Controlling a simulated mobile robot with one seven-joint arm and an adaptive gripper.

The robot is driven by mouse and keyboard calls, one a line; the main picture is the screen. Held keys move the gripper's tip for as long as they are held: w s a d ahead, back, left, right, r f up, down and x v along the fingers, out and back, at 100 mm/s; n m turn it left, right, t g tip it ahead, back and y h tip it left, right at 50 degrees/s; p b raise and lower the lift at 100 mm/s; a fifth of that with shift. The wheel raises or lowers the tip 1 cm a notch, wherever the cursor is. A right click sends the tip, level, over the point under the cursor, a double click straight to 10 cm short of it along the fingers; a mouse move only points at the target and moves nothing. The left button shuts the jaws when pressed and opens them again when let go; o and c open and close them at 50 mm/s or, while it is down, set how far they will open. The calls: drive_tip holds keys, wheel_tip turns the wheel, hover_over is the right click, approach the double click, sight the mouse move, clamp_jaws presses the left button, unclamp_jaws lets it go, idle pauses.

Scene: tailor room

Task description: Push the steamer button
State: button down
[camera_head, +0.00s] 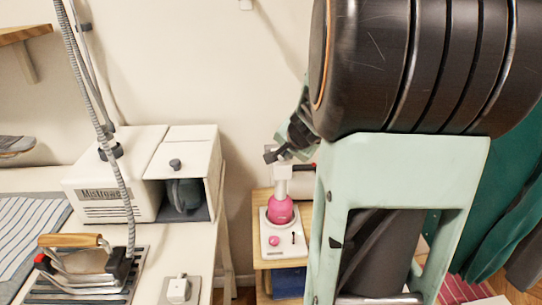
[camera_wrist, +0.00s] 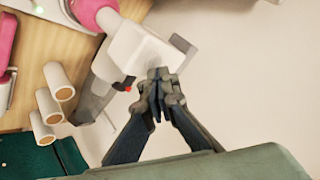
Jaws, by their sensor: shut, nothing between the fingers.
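A pink and white appliance (camera_head: 280,209) stands upright on a small wooden table. Its white base carries a round pink knob or button (camera_head: 274,241) and a small dark switch (camera_head: 293,238). My gripper (camera_head: 272,155) is at the appliance's white top. In the wrist view, my gripper (camera_wrist: 157,92) has its fingers together and empty, overlapping the edge of the white head (camera_wrist: 138,50). A small red part (camera_wrist: 127,88) shows just left of the fingertips. I cannot tell whether the fingers touch the head. A white boxy machine labelled "Mistrome" or similar (camera_head: 97,203) stands at left.
An iron (camera_head: 88,262) rests on a striped stand on the left worktable (camera_head: 150,255), with a grey hose (camera_head: 98,110) above. Teal cloth (camera_head: 505,205) hangs at right. The wall (camera_wrist: 260,70) is close behind.

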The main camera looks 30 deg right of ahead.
idle(0.4)
drive_tip(key=shift+r+p, duration=0.35)
wheel_tip(320, 180, up, 6)
drive_tip(key=p, duration=0.5)
idle(0.5)
